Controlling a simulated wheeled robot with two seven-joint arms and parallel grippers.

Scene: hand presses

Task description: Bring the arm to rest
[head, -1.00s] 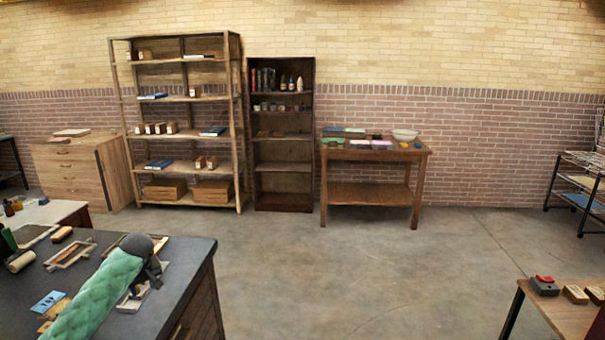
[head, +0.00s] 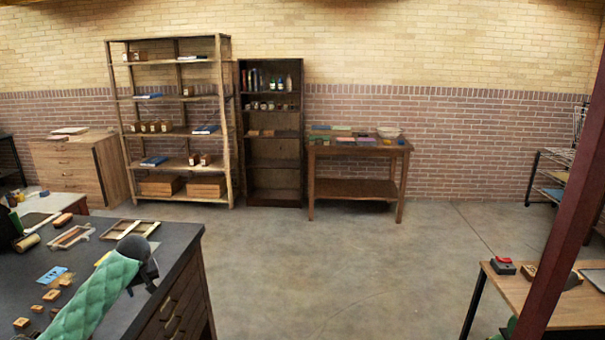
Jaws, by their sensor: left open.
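My left arm comes in from the lower left in a green quilted sleeve. Its dark grey wrist is above the right part of the dark-topped workbench (head: 187,240). My left gripper (head: 152,286) points down near the bench's right edge. It is open, and I see nothing held in it. Its fingers are small and partly hidden by the wrist.
On the bench lie wooden frames (head: 131,228), a blue card (head: 52,274) and several small blocks. A dark red post (head: 566,200) stands close at right, before a wooden table (head: 560,310) with a red-topped block (head: 503,265). The concrete floor between is clear.

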